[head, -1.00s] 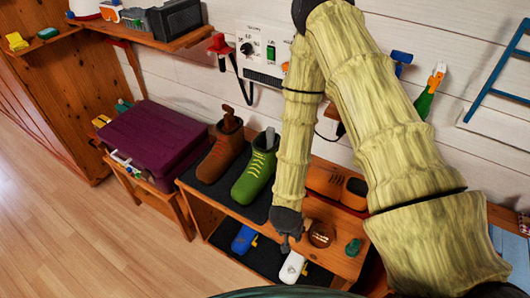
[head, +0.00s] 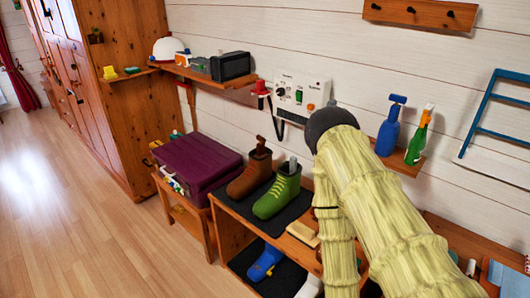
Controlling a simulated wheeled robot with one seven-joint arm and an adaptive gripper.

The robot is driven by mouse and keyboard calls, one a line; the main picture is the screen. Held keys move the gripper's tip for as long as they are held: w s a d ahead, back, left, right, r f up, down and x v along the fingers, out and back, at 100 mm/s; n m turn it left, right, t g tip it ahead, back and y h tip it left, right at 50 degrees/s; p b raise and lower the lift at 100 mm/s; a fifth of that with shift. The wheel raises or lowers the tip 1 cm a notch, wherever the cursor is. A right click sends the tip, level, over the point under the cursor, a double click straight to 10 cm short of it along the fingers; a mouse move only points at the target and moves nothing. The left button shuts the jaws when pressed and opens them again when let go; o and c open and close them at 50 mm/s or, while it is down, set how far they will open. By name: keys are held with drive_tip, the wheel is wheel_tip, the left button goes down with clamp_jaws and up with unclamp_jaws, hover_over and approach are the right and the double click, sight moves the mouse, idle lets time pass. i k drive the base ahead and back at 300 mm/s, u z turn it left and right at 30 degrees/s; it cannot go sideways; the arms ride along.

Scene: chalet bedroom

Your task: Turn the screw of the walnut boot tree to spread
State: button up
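A brown boot (head: 249,176) stands upright on the dark mat of the low wooden bench. A brown piece (head: 260,146) sticks up out of its opening and looks like the walnut boot tree; its screw is too small to make out. A green boot (head: 277,193) stands to its right with a grey piece (head: 293,165) sticking up from it. My arm comes in from the lower right and folds down to the right of the green boot. My gripper is below the picture's lower edge.
A purple case (head: 195,167) sits on a small wooden stand left of the boots. A white control panel (head: 300,92) hangs on the wall above. Blue (head: 390,127) and green (head: 418,138) bottles stand on a wall shelf. The floor at left is clear.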

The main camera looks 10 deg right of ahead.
sight(259, 138)
drive_tip(key=u, duration=1.1)
drive_tip(key=i, duration=1.45)
drive_tip(key=z, duration=0.75)
drive_tip(key=i, duration=0.85)
drive_tip(key=z, duration=1.15)
drive_tip(key=i, duration=0.2)
drive_tip(key=z, duration=0.2)
